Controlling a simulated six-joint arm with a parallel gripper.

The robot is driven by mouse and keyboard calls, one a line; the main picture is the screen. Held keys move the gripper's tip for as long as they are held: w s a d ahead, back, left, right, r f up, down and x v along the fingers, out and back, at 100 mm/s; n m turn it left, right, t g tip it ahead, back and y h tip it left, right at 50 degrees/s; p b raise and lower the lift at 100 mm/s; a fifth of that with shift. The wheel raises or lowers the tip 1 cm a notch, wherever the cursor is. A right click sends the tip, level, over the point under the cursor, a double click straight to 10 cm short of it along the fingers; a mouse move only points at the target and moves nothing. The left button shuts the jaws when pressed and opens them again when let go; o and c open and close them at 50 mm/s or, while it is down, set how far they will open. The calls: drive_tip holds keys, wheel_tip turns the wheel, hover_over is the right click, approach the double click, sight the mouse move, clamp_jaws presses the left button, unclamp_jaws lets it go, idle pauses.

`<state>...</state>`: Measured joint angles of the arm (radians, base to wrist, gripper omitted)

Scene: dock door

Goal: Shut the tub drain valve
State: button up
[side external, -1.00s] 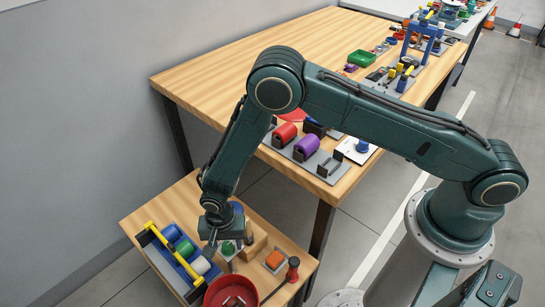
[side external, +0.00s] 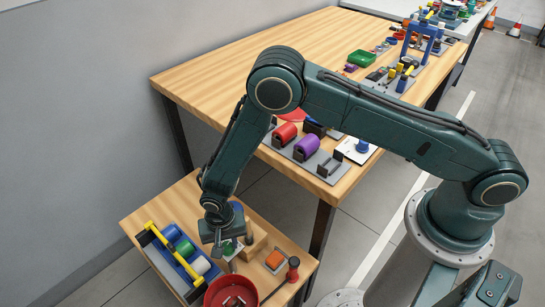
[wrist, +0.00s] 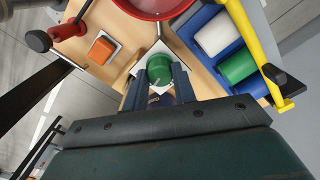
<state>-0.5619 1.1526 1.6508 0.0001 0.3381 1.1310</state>
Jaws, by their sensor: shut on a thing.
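A red tub (side external: 232,293) stands at the front of the low wooden table; its rim also shows at the top of the wrist view (wrist: 155,12). Beside it, a round green knob (wrist: 159,69) with a pale line on top sits on a white square plate (wrist: 140,66). My gripper (side external: 231,247) points down over this plate, and its two fingers are shut on the sides of the green knob. The fingers and wrist hide part of the knob and plate. I cannot tell for certain that this knob is the drain valve.
An orange block (wrist: 101,50) on a plate and a red post with a black end (wrist: 62,32) stand on one side. A blue rack (side external: 160,251) with green, blue and white rolls and a yellow handle (wrist: 262,50) stands on the other. A taller table (side external: 240,70) is behind.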

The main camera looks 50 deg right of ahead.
sight(227, 245)
drive_tip(key=n, duration=0.4)
drive_tip(key=shift+n, duration=0.3)
drive_tip(key=n, duration=0.3)
drive_tip(key=shift+n, duration=0.3)
drive_tip(key=n, duration=0.3)
drive_tip(key=shift+n, duration=2.2)
drive_tip(key=o, duration=1)
drive_tip(key=shift+r, duration=0.15)
wheel_tip(227, 245, up, 14)
drive_tip(key=shift+f, duration=0.2)
